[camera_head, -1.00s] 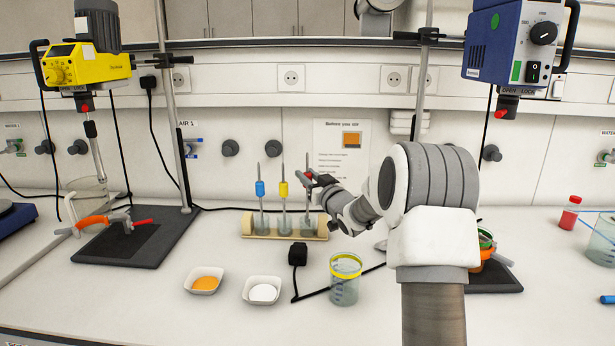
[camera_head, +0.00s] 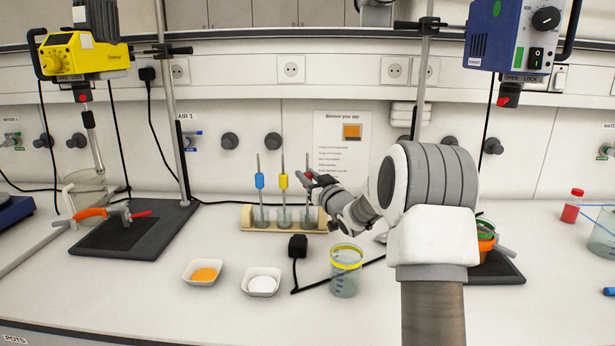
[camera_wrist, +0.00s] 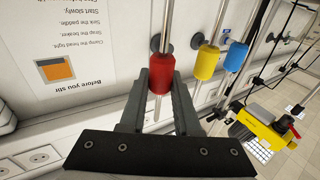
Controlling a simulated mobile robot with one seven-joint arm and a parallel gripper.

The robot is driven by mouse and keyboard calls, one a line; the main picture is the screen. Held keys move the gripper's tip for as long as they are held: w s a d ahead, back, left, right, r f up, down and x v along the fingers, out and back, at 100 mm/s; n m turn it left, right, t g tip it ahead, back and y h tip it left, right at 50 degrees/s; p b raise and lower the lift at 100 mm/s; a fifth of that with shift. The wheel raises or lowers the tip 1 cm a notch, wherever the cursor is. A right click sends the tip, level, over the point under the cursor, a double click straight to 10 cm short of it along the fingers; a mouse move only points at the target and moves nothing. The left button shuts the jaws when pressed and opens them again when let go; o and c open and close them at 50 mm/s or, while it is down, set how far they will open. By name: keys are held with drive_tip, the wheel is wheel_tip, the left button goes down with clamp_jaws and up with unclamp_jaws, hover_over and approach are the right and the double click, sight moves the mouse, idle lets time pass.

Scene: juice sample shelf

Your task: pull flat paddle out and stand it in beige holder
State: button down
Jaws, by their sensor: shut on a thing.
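My gripper (camera_head: 316,179) is shut on the red collar (camera_wrist: 160,73) of a thin metal stirring rod, with one finger on each side of the collar in the wrist view. The rod is upright at the right end of the beige holder (camera_head: 250,228), and its lower part shows there; I cannot tell whether it rests on the base. Rods with a blue collar (camera_head: 260,181) and a yellow collar (camera_head: 283,181) stand to its left in the holder. Their collars also show in the wrist view, yellow (camera_wrist: 207,62) and blue (camera_wrist: 236,57). The paddle shapes are too small to tell.
A yellow-rimmed beaker (camera_head: 345,277), a black plug (camera_head: 297,246) and two white dishes, one with orange powder (camera_head: 204,274) and one with white (camera_head: 262,286), stand in front. A yellow stirrer motor (camera_head: 85,52) is left, a blue one (camera_head: 512,35) right, on stands.

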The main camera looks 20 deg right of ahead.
drive_tip(key=c, duration=0.5)
unclamp_jaws()
drive_tip(key=shift+c, duration=0.2)
drive_tip(key=shift+s, duration=0.1)
drive_tip(key=s+d, duration=0.1)
drive_tip(key=s, duration=0.6)
drive_tip(key=shift+s+f, duration=0.15)
drive_tip(key=shift+f, duration=0.15)
